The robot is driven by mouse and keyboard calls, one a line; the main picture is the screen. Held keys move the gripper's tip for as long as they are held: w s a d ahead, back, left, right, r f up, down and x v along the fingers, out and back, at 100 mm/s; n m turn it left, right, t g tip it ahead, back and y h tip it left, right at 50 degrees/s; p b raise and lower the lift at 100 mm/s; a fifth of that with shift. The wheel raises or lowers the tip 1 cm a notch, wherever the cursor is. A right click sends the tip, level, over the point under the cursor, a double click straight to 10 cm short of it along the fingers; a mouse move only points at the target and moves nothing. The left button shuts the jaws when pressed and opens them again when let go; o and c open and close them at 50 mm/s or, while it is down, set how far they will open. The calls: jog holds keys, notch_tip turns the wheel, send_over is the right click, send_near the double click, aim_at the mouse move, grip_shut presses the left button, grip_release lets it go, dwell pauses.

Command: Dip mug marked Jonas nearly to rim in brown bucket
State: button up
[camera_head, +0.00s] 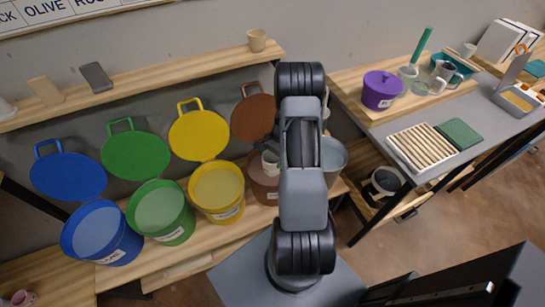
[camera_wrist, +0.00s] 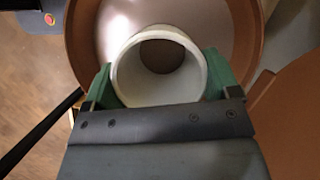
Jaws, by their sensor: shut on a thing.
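My gripper (camera_wrist: 157,82) is shut on a whitish mug (camera_wrist: 128,70), with one green finger on each side of it. I look down into the mug's open mouth, and a round brown area shows at its bottom. The mug is over the open mouth of the brown bucket (camera_wrist: 76,38). In the head view part of the mug (camera_head: 270,163) shows beside my arm, at the brown bucket (camera_head: 263,190). My arm hides much of both. I cannot tell whether the mug touches the glaze. No name is readable on it.
The brown lid (camera_head: 253,119) stands open behind the bucket. Yellow (camera_head: 217,190), green (camera_head: 160,212) and blue (camera_head: 101,233) buckets stand to the left, lids open. A grey bucket (camera_head: 334,160) is close on the right. A small beige cup (camera_head: 257,40) stands on the shelf above.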

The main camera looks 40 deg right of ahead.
jog(key=shift+f+b, duration=2.15)
jog(key=shift+f, duration=0.95)
jog(key=shift+f, duration=0.3)
jog(key=shift+r, duration=0.15)
notch_tip(320, 180, up, 10)
jog(key=p, duration=0.7)
jog(key=shift+r, duration=0.15)
dwell(1.7)
jog(key=shift+r+p, duration=1.9)
jog(key=shift+r, duration=0.9)
